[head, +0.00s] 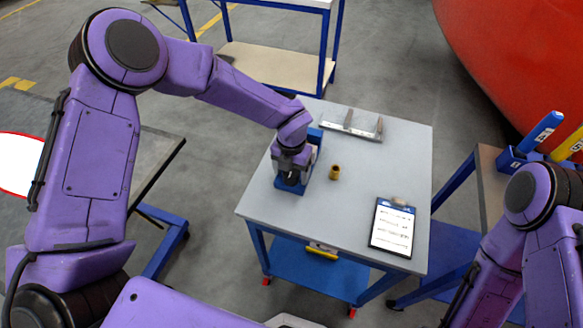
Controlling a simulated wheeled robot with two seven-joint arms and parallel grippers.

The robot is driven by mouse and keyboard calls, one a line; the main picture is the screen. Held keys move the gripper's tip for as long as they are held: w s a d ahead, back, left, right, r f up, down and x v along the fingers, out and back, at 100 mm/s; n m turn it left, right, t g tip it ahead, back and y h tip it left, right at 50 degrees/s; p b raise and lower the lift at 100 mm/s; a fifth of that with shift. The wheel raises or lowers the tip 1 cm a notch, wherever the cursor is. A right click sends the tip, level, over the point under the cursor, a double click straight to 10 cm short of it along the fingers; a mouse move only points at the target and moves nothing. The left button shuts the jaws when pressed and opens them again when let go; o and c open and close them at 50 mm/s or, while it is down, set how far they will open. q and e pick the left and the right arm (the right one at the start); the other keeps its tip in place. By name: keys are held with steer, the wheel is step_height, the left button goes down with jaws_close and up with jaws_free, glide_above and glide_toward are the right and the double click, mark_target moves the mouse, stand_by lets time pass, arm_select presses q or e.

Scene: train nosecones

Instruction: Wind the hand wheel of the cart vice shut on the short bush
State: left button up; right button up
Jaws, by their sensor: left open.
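The blue cart vice (315,136) stands on the grey cart top, left of its middle. My left gripper (291,179) is open and reaches down over the vice, covering much of it. The hand wheel and the vice jaws cannot be made out behind the gripper. A small brass-coloured bush (335,172) stands upright on the cart top, just right of the vice and apart from it. My right arm shows at the right edge, but its gripper is out of view.
The cart top (350,215) also bears a metal rack (352,128) at the back and a clipboard (393,227) at the front right. A side bench with blue and yellow items (545,130) stands at the right. The cart's front middle is clear.

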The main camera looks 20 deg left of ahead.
arm_select(q)
steer(key=shift+s, duration=0.15)
steer(key=shift+c, duration=0.6)
steer(key=c, duration=0.9)
steer(key=shift+m, duration=0.7)
steer(key=o, duration=1)
